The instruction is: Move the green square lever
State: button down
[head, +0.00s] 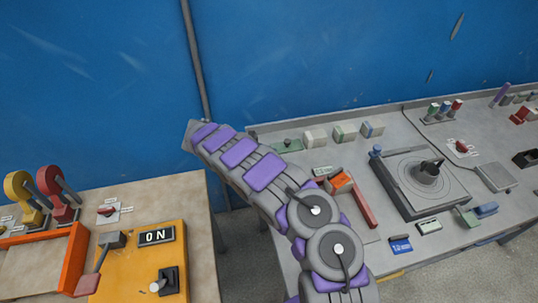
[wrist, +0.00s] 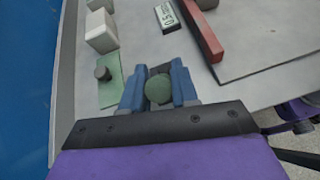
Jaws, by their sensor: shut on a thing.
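My gripper (wrist: 158,80) shows in the wrist view with its two blue fingers closed on a round dark green knob (wrist: 158,89). The knob is seen end-on between the fingers, so the lever's shape and anything below the knob are hidden. A flat green plate (wrist: 110,86) with a short dark cylinder on it lies just left of the fingers. In the head view a green plate with a small knob (head: 287,147) shows beside my arm at the bench's back left. The gripper itself is hidden there behind my arm.
White blocks (wrist: 101,32) stand beyond the green plate. A red bar (wrist: 201,32) and a small label (wrist: 167,17) lie ahead of the gripper. A grey dial unit (head: 425,175) stands right of my arm. The blue wall (head: 330,60) rises behind the bench.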

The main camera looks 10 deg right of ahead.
jog(key=c, duration=0.9)
grip_release()
jog(key=shift+a, duration=0.1)
jog(key=shift+r, duration=0.1)
jog(key=p+v, duration=0.2)
jog(key=v, duration=1)
jog(key=shift+w, duration=0.15)
